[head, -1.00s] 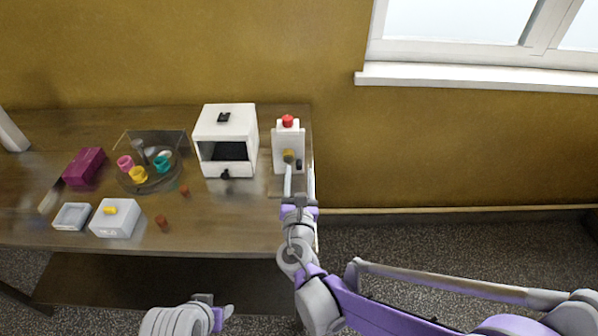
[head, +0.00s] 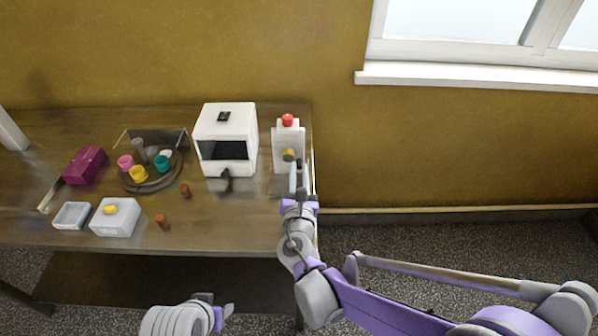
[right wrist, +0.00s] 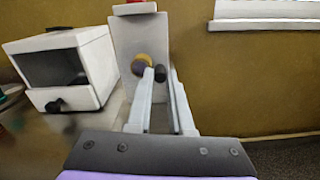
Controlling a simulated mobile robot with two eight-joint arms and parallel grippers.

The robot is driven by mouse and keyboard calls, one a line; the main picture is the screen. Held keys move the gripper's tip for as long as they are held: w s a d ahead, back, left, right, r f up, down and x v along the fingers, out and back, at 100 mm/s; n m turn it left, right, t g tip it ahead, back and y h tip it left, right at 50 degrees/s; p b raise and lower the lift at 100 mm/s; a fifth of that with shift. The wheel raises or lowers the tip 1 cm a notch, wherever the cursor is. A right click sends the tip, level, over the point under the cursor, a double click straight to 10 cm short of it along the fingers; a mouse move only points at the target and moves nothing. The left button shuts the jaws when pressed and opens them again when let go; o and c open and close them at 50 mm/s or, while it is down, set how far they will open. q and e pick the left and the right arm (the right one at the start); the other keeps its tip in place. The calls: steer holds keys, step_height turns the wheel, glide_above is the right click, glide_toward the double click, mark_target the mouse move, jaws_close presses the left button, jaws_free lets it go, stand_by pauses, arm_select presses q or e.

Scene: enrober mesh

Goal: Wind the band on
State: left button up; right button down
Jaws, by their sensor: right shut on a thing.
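A white upright unit (head: 281,137) with a red cap (head: 288,119) stands at the table's right end. It has a yellow round hub (head: 288,155) on its front, also seen in the right wrist view (right wrist: 143,60). A small dark knob (right wrist: 160,73) sits just right of the hub. My right gripper (head: 297,166) reaches the unit from the front; in the right wrist view its fingertips (right wrist: 161,76) are shut on this knob. My left gripper (head: 222,308) hangs low, in front of the table and away from everything; its jaw opening is unclear. I cannot make out a band.
A white box (head: 228,122) with a dark opening and black knob stands left of the unit. Further left are a round tray (head: 133,187) with coloured cups, a magenta box (head: 85,166), a white box with a yellow top (head: 116,222), a shallow dish (head: 71,215) and small brown pieces (head: 162,221).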

mark_target(283, 167)
steer(key=shift+f+m, duration=0.1)
steer(key=shift+m, duration=0.2)
steer(key=m, duration=0.2)
steer(key=f+m, duration=0.1)
steer(key=m, duration=0.2)
steer(key=shift+a+f, duration=0.15)
steer(key=shift+a, duration=0.05)
steer(key=m, duration=0.4)
steer(key=a+f+m, duration=0.1)
steer(key=shift+m+b, duration=0.3)
steer(key=shift+m, duration=0.1)
steer(key=m, duration=0.2)
steer(key=a+m, duration=0.1)
steer(key=m, duration=0.3)
steer(key=shift+a+f, duration=0.15)
steer(key=shift+a, duration=0.1)
steer(key=m, duration=0.3)
steer(key=a+m+p, duration=0.1)
steer(key=m, duration=0.2)
steer(key=shift+a+r, duration=0.15)
steer(key=shift+r, duration=0.05)
steer(key=shift+m, duration=0.3)
steer(key=c, duration=0.8)
jaws_free()
